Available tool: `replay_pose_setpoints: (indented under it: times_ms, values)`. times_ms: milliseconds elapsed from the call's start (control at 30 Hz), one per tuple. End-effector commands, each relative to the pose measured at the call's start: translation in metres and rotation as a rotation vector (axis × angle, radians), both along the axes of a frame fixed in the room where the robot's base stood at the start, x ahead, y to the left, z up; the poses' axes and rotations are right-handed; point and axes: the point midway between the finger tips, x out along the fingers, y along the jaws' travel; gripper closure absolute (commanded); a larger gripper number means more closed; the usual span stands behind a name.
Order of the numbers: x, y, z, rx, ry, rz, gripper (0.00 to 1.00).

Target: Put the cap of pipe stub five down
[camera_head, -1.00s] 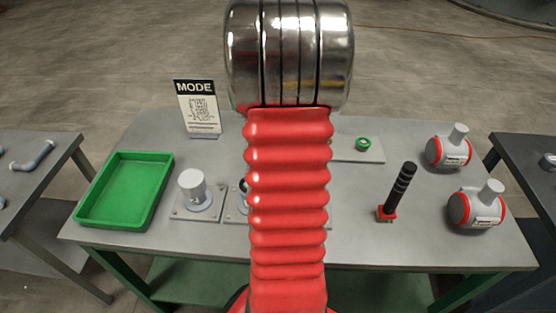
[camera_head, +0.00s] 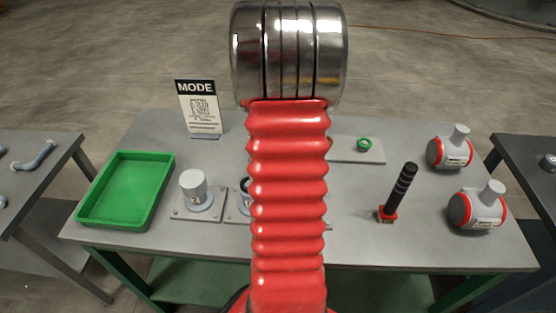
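A grey cylindrical cap or stub (camera_head: 194,187) stands upright on a square base plate (camera_head: 183,213) left of my arm. A second plate (camera_head: 237,217) is mostly hidden behind my red bellows arm; a dark ring shows at its edge. A plate with a green ring (camera_head: 364,144) lies at the right of my arm. I cannot tell which of these is pipe stub five. My gripper is not visible; only my arm shows, covering the middle of the table.
A green tray (camera_head: 82,218) stands empty at the left. A MODE sign (camera_head: 198,105) stands at the back. A black ribbed handle (camera_head: 399,190) and two grey red-banded fittings (camera_head: 449,151) (camera_head: 476,208) are at the right. Side tables flank this table.

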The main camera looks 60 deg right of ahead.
Motion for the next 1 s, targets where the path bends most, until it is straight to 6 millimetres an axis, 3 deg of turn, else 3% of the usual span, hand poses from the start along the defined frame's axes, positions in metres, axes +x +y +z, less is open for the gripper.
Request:
replay_pose_setpoints:
  times_ms: [567, 600, 833, 1000]
  values:
    - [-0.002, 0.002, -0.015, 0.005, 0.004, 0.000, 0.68]
    - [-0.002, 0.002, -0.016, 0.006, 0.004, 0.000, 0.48]
    - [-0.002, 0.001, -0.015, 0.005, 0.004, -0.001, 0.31]
    - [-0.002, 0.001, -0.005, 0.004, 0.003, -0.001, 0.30]
